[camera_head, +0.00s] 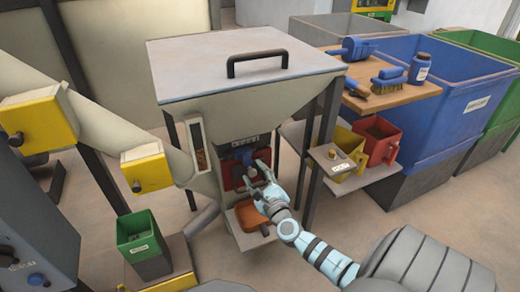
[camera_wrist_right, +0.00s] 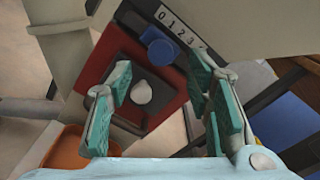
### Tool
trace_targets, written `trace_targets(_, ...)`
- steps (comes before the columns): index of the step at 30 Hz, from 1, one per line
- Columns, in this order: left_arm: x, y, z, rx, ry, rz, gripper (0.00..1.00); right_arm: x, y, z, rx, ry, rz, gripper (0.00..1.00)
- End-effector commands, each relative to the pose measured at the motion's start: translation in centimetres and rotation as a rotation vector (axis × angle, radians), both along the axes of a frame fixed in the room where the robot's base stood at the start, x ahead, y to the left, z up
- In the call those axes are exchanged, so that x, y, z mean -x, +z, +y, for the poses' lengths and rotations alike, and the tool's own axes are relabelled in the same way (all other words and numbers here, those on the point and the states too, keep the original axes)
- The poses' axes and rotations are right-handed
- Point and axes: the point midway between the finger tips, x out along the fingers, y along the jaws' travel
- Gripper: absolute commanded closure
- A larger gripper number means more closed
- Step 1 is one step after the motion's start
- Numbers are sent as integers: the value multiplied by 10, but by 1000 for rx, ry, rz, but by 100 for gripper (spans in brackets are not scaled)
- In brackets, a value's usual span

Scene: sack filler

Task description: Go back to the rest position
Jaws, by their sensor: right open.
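My right gripper (camera_head: 262,176) reaches to the front of the sack filler's grey hopper (camera_head: 250,92). Its jaws are open, and in the right wrist view (camera_wrist_right: 166,98) the two teal-padded fingers stand apart with nothing seen held. Between and beyond them are a red plate (camera_wrist_right: 98,66), a dark square block and a pale rounded knob (camera_wrist_right: 142,92). I cannot tell whether a finger touches them. A blue knob (camera_wrist_right: 158,46) sits above, by a numbered scale (camera_wrist_right: 181,24). My left gripper is not in view.
An orange container (camera_head: 252,214) is below the gripper. A wooden shelf (camera_head: 400,92) with a blue scoop, brushes and bottle is at right, above red (camera_head: 378,140) and yellow bins. A green bin (camera_head: 140,236) stands at lower left. Hopper legs flank my arm.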

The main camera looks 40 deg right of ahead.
Motion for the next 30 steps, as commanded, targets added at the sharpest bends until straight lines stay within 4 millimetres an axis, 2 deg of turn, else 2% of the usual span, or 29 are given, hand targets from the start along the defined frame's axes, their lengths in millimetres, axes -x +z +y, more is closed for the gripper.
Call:
trace_targets(3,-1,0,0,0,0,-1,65,28,-1,10,-2,1,2,54)
trace_targets(7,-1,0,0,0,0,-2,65,44,0,16,-1,1,0,54)
trace_targets(25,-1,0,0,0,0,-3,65,47,0,16,12,-1,3,54)
trace_targets(26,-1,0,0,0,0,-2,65,47,0,17,33,3,13,54)
trace_targets(28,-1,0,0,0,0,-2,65,43,-3,29,194,62,72,54)
trace_targets(29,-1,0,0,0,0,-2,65,42,-12,37,349,111,132,54)
trace_targets(30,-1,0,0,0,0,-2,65,44,-36,49,607,200,243,54)
